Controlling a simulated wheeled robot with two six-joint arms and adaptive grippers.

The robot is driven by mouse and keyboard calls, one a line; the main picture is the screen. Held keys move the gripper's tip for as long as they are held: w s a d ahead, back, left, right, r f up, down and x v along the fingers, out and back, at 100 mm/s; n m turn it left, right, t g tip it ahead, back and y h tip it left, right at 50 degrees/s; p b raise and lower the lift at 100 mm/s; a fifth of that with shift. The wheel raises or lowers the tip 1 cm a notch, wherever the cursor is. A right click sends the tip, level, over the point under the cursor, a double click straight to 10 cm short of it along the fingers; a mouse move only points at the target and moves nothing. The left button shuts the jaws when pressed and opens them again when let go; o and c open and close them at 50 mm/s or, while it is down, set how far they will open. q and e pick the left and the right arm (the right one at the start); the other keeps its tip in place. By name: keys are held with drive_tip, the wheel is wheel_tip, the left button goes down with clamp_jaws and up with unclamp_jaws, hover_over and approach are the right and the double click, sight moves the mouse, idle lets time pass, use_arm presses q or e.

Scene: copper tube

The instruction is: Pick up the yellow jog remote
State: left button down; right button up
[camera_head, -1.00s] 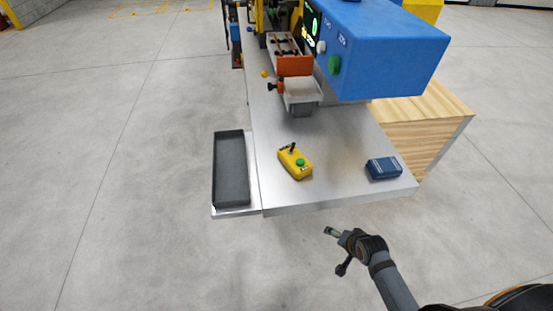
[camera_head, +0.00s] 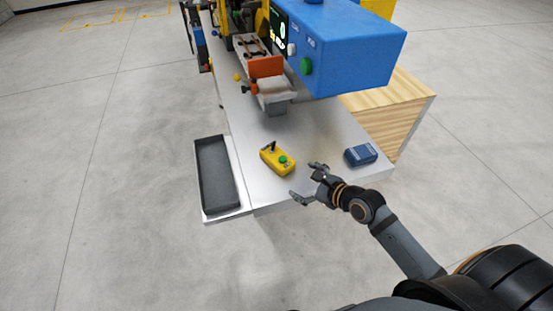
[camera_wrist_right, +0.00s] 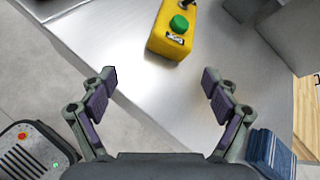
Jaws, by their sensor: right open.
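The yellow jog remote (camera_head: 278,159) lies on the metal table near its front edge, with a green button and a small dark joystick on top. It also shows in the right wrist view (camera_wrist_right: 172,30), at the top middle, ahead of the fingers. My right gripper (camera_head: 306,182) is open and empty, just right of and in front of the remote, apart from it. In the right wrist view its two fingers (camera_wrist_right: 160,95) are spread wide with bare table between them. My left gripper is not in view.
A dark tray (camera_head: 203,180) is at the table's left side. A blue machine (camera_head: 350,50) with an orange-jawed vise (camera_head: 267,68) stands behind. The table around the remote is clear.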

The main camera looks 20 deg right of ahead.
sight(286, 162)
drive_tip(key=m, duration=0.1)
drive_tip(key=w+r+m, duration=0.1)
drive_tip(key=r+m, duration=0.1)
drive_tip(key=m, duration=0.1)
drive_tip(key=shift+w+d+t, duration=0.25)
drive_tip(key=shift+d+t, duration=0.05)
drive_tip(key=shift+t, duration=0.1)
drive_tip(key=shift+w+d+r+m+y, duration=0.2)
drive_tip(key=shift+m+y, duration=0.1)
drive_tip(key=shift+m, duration=0.2)
drive_tip(key=shift+w+f, duration=0.15)
drive_tip(key=shift+w, duration=0.05)
drive_tip(key=x, duration=0.2)
drive_tip(key=b+x, duration=0.1)
drive_tip(key=x, duration=0.1)
drive_tip(key=shift+w+a, duration=0.3)
drive_tip(key=shift+a, duration=0.1)
drive_tip(key=shift+x, duration=2.75)
drive_tip(key=shift+s, duration=0.25)
drive_tip(key=c, duration=0.3)
clamp_jaws()
